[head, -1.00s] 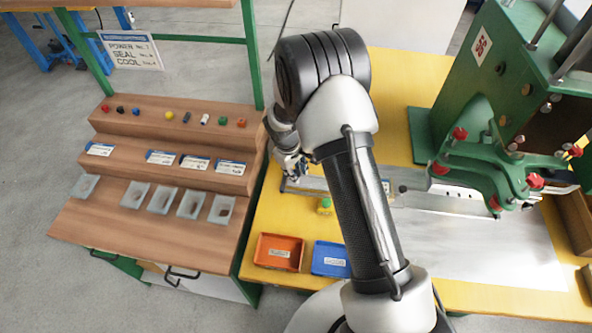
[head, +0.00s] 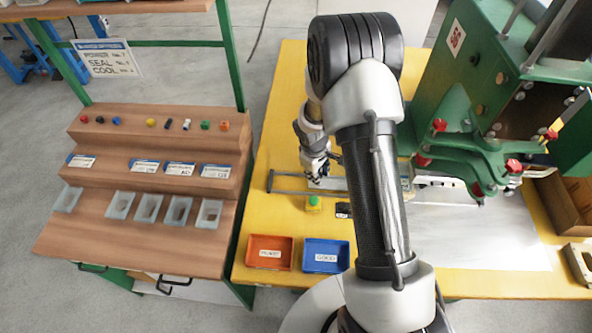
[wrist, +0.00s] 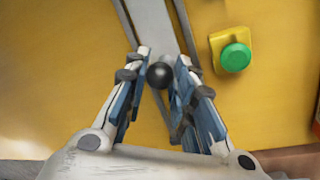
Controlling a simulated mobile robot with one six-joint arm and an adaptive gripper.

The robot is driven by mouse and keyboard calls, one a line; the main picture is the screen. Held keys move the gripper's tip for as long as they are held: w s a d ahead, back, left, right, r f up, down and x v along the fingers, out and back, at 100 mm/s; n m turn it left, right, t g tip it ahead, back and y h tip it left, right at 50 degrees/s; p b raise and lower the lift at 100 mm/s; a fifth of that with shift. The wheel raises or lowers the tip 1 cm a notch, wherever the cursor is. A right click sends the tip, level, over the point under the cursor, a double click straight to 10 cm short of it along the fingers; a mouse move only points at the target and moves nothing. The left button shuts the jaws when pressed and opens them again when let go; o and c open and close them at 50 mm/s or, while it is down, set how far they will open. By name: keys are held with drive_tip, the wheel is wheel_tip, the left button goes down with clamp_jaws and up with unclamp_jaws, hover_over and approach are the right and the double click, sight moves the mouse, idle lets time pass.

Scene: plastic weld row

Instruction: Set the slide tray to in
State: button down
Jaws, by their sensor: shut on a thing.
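The slide tray (head: 336,184) is a flat grey plate on two thin metal rails on the yellow bench, left of the green press. Its inner part is hidden behind my arm in the head view. In the wrist view the tray (wrist: 152,22) runs up between the rails, with a round black knob (wrist: 160,75) at its near end. My gripper (head: 316,176) is at the tray's left end. In the wrist view its fingers (wrist: 160,82) are closed around the knob, one on each side.
A yellow box with a green button (head: 313,203) sits just in front of the rails. An orange bin (head: 269,253) and a blue bin (head: 325,256) stand at the front edge. The green press (head: 465,120) stands at right. Bare rail shows left of my gripper.

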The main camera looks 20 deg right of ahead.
drive_tip(key=shift+s+d, duration=0.3)
drive_tip(key=shift+d, duration=0.55)
drive_tip(key=c, duration=1.3)
unclamp_jaws()
drive_tip(key=r, duration=0.4)
drive_tip(key=s+a+r, duration=0.1)
drive_tip(key=r, duration=0.3)
drive_tip(key=a+r, duration=0.1)
drive_tip(key=r, duration=0.2)
drive_tip(key=shift+s+r, duration=0.15)
drive_tip(key=shift+r, duration=0.25)
